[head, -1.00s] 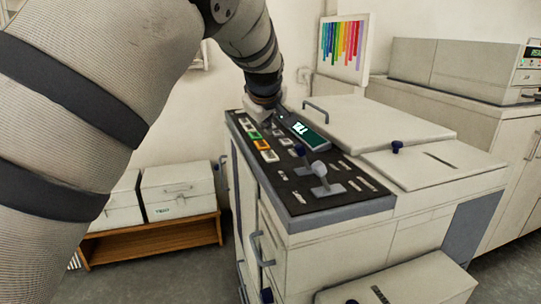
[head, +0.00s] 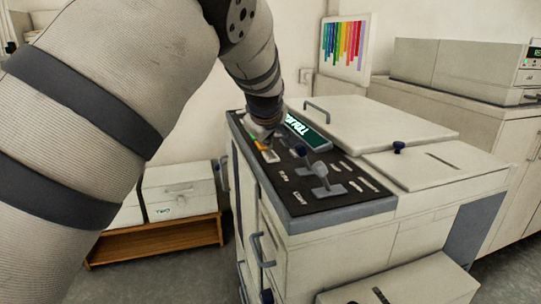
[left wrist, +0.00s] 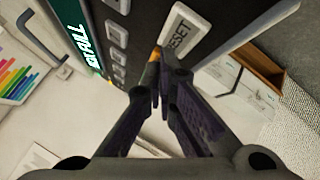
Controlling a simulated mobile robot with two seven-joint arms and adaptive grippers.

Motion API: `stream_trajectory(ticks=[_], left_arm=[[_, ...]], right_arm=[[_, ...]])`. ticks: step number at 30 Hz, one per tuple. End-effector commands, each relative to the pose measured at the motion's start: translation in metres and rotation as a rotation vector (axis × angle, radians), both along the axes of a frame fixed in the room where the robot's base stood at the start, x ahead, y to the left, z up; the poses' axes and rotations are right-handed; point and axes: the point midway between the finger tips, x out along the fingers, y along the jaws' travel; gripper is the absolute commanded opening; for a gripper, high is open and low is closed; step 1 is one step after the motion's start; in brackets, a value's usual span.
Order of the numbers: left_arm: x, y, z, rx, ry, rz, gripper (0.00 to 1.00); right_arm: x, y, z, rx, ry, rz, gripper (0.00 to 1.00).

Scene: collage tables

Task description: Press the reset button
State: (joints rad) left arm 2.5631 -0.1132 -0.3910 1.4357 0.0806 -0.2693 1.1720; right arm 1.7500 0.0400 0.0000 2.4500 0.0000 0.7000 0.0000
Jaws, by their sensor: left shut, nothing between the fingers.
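The reset button (left wrist: 185,24), a white block marked RESET, lies just beyond my left fingertips in the left wrist view. In the head view it is the nearest white button (head: 270,157) in the row on the dark control panel (head: 300,190). My left gripper (left wrist: 157,62) is shut and empty, pointing at the panel. An orange button shows partly behind its fingertips. I cannot tell whether the fingertips touch anything. My right gripper is not in view.
A green-lit display (head: 308,131) with text ending in FULL sits beside the buttons. Two grey levers (head: 320,172) rise from the panel's nearer part. A white lid (head: 370,125) lies to the right. White boxes stand on a wooden shelf (head: 160,238) at left.

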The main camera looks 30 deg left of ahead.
Motion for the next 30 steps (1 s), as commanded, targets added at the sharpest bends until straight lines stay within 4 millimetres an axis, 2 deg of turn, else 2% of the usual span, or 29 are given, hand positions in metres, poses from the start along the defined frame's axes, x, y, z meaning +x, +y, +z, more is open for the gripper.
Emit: stream_trajectory(ticks=[23, 30], left_arm=[[0.0000, 0.0001, -0.0001, 0.000, 0.000, 0.000, 0.00], [-0.0003, 0.0001, -0.0075, 0.001, 0.001, 0.000, 0.00]], right_arm=[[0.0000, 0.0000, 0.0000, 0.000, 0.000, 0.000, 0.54], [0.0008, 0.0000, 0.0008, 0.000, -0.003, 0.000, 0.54]])
